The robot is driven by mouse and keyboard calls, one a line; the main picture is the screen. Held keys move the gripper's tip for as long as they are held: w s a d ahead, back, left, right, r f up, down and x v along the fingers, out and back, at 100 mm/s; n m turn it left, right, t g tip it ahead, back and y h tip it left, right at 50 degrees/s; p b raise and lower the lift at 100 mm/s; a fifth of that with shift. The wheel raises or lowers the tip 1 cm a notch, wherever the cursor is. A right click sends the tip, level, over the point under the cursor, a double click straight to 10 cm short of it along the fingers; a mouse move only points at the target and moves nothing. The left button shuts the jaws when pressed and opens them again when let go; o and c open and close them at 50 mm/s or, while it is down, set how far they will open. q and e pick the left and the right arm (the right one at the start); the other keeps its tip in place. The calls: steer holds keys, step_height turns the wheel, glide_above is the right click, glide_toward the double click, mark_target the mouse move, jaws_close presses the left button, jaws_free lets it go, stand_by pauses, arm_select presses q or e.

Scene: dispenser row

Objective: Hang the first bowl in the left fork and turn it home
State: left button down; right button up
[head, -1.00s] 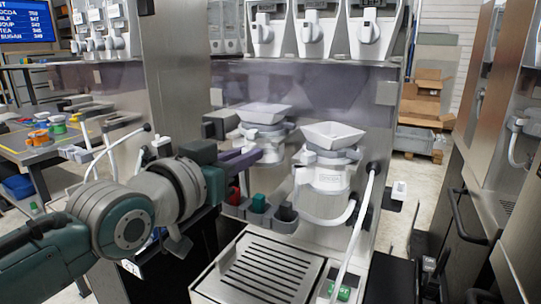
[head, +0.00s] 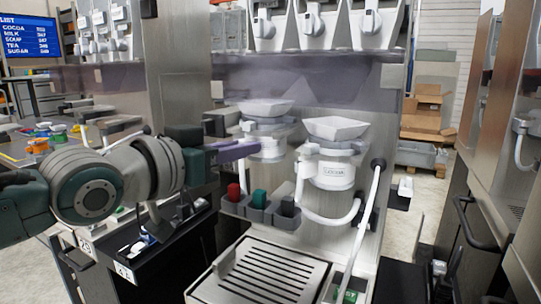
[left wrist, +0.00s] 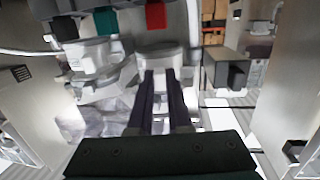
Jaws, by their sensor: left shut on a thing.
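The left white bowl (head: 268,151) with its flared hopper top (head: 265,108) is at the back panel, upright as far as I can see. My left gripper (head: 256,147) reaches it from the left, its purple fingers shut on the bowl's side. In the left wrist view the picture is inverted; the fingers (left wrist: 160,74) close on the white bowl (left wrist: 158,58). The fork behind the bowl is mostly hidden, so I cannot tell how it seats. My right gripper is not seen.
A grey holder (head: 258,214) with red, green and black pieces is below the bowls. A slotted drip tray (head: 268,272) lies under it. A white hose (head: 367,215) runs down on the right. White canister spouts (head: 314,20) hang above. Black box (head: 215,122) stands left of the bowl.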

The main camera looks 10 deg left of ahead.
arm_select(q)
steer(key=shift+a, duration=0.1)
stand_by(0.3)
steer(key=c, duration=0.8)
jaws_free()
steer(key=shift+f, duration=0.1)
steer(key=shift+p+v, duration=1.2)
steer(key=shift+v, duration=0.05)
steer(key=p+v, duration=0.4)
steer(key=v, duration=0.1)
steer(key=shift+s+a, duration=0.2)
